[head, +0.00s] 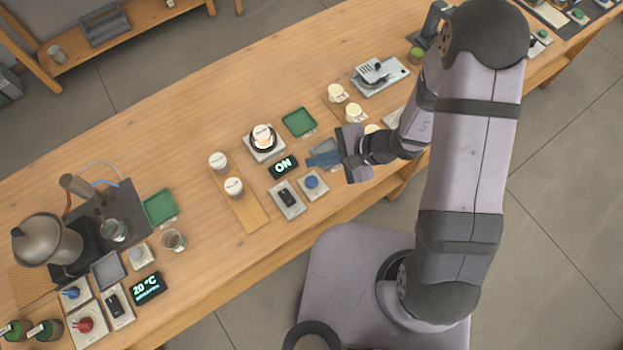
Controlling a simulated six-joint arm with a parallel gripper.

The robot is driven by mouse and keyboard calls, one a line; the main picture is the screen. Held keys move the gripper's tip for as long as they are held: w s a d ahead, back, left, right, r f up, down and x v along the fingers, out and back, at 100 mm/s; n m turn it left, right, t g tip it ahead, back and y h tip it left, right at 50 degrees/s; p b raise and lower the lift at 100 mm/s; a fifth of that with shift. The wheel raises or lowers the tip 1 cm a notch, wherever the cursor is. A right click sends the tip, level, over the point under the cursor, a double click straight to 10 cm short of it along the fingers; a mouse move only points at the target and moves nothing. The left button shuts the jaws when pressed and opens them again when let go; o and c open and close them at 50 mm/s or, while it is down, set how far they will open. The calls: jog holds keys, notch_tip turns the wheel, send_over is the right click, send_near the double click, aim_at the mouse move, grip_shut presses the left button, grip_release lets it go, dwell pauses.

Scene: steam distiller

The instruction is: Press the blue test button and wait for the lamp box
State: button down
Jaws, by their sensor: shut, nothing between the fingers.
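The blue test button (311,181) sits on a pale square base on the near side of the wooden table. A dark box with a glowing green "ON" (283,167) stands just left and a little behind it; I take this to be the lamp box. My gripper (312,160) is shut and empty.
A black switch on a pale base (287,198) is left of the button. Behind stand a round heater with a white cup (263,138) and a green tray (299,122). White cups stand on a wooden board (246,212). A kettle (45,242) and a "20 °C" display (146,288) are far left.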

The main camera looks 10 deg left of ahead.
jog(key=shift+n, duration=0.6)
jog(key=b, duration=0.5)
send_over(316, 182)
notch_tip(316, 182, down, 7)
jog(key=shift+f, duration=0.1)
jog(key=shift+f+b, duration=0.75)
jog(key=shift+f, duration=0.1)
jog(key=shift+f+b, duration=0.85)
jog(key=shift+b, duration=0.5)
dwell(2.1)
jog(key=shift+r, duration=0.15)
jog(key=shift+r+p, duration=0.5)
jog(key=shift+r, duration=0.25)
jog(key=shift+r, duration=0.15)
